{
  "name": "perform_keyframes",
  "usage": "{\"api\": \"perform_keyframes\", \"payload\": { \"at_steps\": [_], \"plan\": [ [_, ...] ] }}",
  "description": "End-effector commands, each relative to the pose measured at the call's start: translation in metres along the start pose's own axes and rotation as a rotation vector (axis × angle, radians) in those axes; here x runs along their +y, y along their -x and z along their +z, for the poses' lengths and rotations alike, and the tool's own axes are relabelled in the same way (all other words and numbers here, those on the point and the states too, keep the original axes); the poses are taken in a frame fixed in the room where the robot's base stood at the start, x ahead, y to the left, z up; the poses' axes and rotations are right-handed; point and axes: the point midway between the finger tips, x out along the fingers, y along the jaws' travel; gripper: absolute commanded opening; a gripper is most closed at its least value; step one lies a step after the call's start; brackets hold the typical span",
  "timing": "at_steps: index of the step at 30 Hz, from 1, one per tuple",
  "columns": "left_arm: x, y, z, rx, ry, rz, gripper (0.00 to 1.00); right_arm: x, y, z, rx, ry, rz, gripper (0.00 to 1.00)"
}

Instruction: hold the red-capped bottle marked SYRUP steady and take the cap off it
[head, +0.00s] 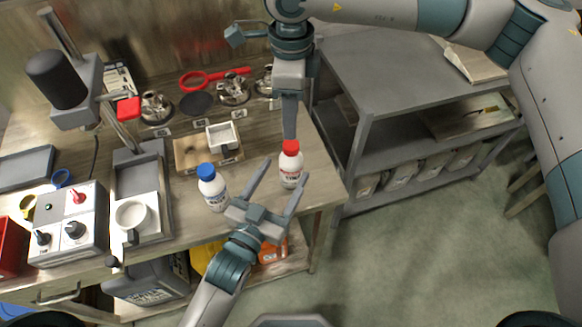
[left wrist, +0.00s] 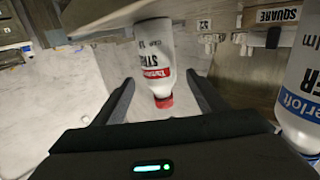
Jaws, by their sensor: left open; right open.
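The white SYRUP bottle (head: 290,171) with its red cap (head: 291,147) stands upright near the bench's right edge. My left gripper (head: 286,169) is open, with one finger on each side of the bottle; I cannot tell whether either touches it. In the left wrist view the bottle (left wrist: 154,50) appears upside down between the spread fingers, its label readable and its red cap (left wrist: 164,101) towards the palm. My right gripper (head: 290,137) points straight down, its fingertips at the cap. Its fingers overlap edge-on, and contact with the cap cannot be told.
A blue-capped bottle (head: 212,188) stands just left of my left gripper and shows large at the right of the left wrist view (left wrist: 300,85). A tray with a white container (head: 222,136) sits behind. A grey shelf unit (head: 400,75) stands to the right, across a gap.

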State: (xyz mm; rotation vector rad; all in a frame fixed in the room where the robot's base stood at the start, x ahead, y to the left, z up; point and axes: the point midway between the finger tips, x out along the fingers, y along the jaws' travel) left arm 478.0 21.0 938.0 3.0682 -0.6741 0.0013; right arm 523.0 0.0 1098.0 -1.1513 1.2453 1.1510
Motion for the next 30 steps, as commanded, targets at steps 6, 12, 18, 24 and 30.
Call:
{"api": "perform_keyframes", "payload": {
  "at_steps": [6, 12, 18, 24, 30],
  "plan": [
    [0.000, -0.031, 0.000, 0.000, 0.000, -0.001, 0.66, 0.000, 0.000, 0.000, 0.000, 0.000, 0.000, 0.45],
    [0.000, -0.046, 0.000, 0.000, 0.000, 0.000, 0.66, 0.000, 0.000, 0.000, 0.000, 0.000, 0.000, 0.45],
    [0.000, -0.049, 0.000, -0.001, 0.000, 0.000, 0.66, 0.000, 0.000, 0.000, 0.000, 0.000, 0.000, 0.45],
    [0.000, -0.048, 0.000, -0.001, 0.000, 0.000, 0.59, 0.000, 0.000, 0.000, 0.000, 0.000, 0.000, 0.45],
    [0.000, -0.048, 0.000, -0.001, 0.000, 0.000, 0.11, 0.000, 0.000, 0.000, 0.000, 0.000, 0.000, 0.45]
  ]
}}
